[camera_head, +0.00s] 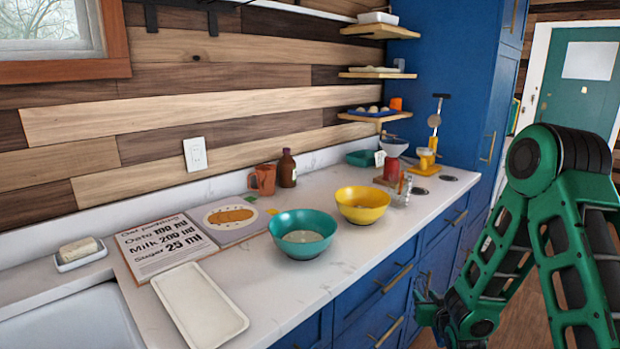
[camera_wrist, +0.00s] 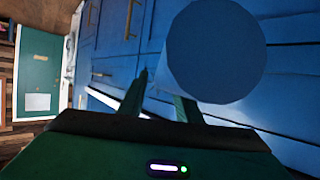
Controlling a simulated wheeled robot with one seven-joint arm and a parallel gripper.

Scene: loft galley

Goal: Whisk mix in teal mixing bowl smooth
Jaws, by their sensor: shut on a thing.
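The teal mixing bowl (camera_head: 302,246) stands upright on the white counter, left of a yellow bowl (camera_head: 362,215). Pale mix (camera_head: 302,237) lies in its bottom. My gripper (camera_head: 424,298) is low at the right, beside the blue drawer fronts and away from the bowl. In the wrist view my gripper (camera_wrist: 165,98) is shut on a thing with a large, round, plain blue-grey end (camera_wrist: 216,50). The rest of that thing is hidden, so I cannot tell what it is. I make out no whisk in either view.
An open cookbook (camera_head: 155,246), white tray (camera_head: 199,304) and butter dish (camera_head: 81,254) are left of the bowl. A mug (camera_head: 262,180) and brown bottle (camera_head: 287,168) stand behind. A glass jar (camera_head: 402,190) is farther right. Drawer handles (camera_head: 402,276) stick out along the front.

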